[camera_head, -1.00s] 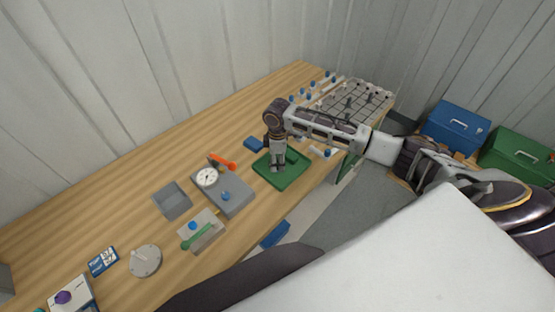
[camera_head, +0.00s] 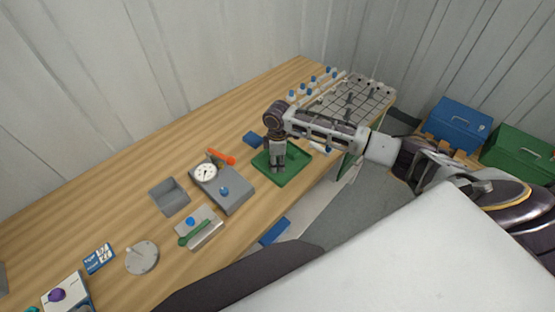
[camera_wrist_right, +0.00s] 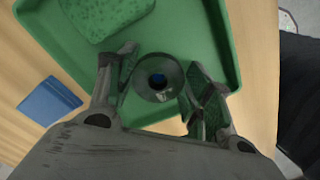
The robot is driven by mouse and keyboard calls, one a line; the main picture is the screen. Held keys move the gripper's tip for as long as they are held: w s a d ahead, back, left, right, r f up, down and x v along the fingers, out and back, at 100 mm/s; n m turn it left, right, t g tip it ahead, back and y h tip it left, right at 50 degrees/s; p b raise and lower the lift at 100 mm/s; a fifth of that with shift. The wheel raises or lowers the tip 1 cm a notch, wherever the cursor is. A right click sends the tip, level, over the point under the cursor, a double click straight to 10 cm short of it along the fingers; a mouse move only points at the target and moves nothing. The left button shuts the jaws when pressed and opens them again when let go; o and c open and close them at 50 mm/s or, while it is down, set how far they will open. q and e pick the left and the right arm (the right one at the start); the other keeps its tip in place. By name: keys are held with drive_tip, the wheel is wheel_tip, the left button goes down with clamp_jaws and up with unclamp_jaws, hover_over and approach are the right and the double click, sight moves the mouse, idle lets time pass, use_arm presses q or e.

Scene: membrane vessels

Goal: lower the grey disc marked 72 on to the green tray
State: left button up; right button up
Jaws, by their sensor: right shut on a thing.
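The green tray (camera_head: 297,161) lies near the front edge of the wooden table, and it also shows in the right wrist view (camera_wrist_right: 222,50). My right gripper (camera_head: 278,168) points down over the tray. In the right wrist view my right gripper (camera_wrist_right: 158,88) is shut on a round grey disc (camera_wrist_right: 147,92) with a dark centre hole and a blue spot inside. No number is readable on it. The disc is over the near part of the tray; I cannot tell whether it touches the tray. My left gripper is not in view.
A green textured pad (camera_wrist_right: 105,15) lies in the tray. A blue block (camera_head: 252,139) lies behind the tray. A gridded rack (camera_head: 358,100) stands beyond.

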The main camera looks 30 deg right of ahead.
drive_tip(key=shift+f, duration=0.15)
drive_tip(key=o, duration=1.1)
drive_tip(key=shift+r, duration=6)
drive_tip(key=shift+s, duration=0.15)
